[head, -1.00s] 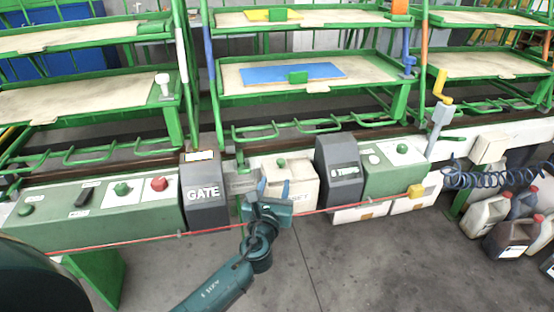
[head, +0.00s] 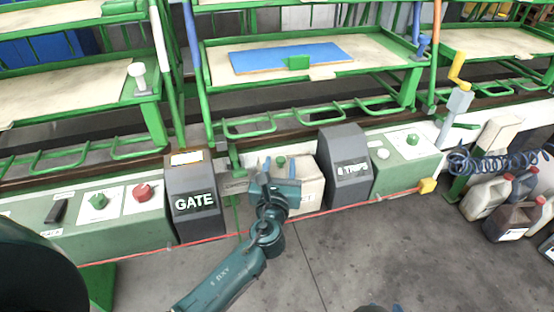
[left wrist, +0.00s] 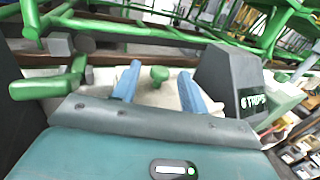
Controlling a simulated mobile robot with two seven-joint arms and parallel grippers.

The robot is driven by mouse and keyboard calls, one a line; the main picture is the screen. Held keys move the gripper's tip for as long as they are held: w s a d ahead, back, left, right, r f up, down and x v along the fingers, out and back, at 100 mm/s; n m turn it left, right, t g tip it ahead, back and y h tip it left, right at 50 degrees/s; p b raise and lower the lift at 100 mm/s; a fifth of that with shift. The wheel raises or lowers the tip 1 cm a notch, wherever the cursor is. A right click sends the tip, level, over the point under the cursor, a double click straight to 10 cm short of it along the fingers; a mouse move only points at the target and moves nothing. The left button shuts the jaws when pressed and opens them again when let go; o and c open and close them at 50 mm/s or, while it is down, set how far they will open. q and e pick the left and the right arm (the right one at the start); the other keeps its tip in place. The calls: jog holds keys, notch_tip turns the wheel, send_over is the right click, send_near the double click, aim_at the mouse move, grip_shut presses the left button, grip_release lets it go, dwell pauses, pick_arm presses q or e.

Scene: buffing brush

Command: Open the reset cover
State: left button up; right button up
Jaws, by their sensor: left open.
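No cover labelled reset can be read. Two dark grey sloped housings stand on the rail: one marked GATE (head: 194,200), the other marked with what looks like "6 TRIPS" (head: 345,168). It also shows in the left wrist view (left wrist: 228,85). Between them is a pale box (head: 310,188) with a green knob (head: 281,162). My left gripper (head: 279,168) is open and empty in front of this box; in the left wrist view the knob (left wrist: 159,74) appears between its blue fingers (left wrist: 160,88). My right gripper (head: 382,308) barely shows at the bottom edge.
Left of GATE, a green panel (head: 60,235) carries a green knob (head: 98,201) and a red knob (head: 142,191). A red cord (head: 330,210) runs along the front. The floor in front is open.

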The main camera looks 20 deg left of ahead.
pick_arm(q)
jog(key=shift+w, duration=0.1)
dwell(0.3)
grip_shut()
dwell(0.4)
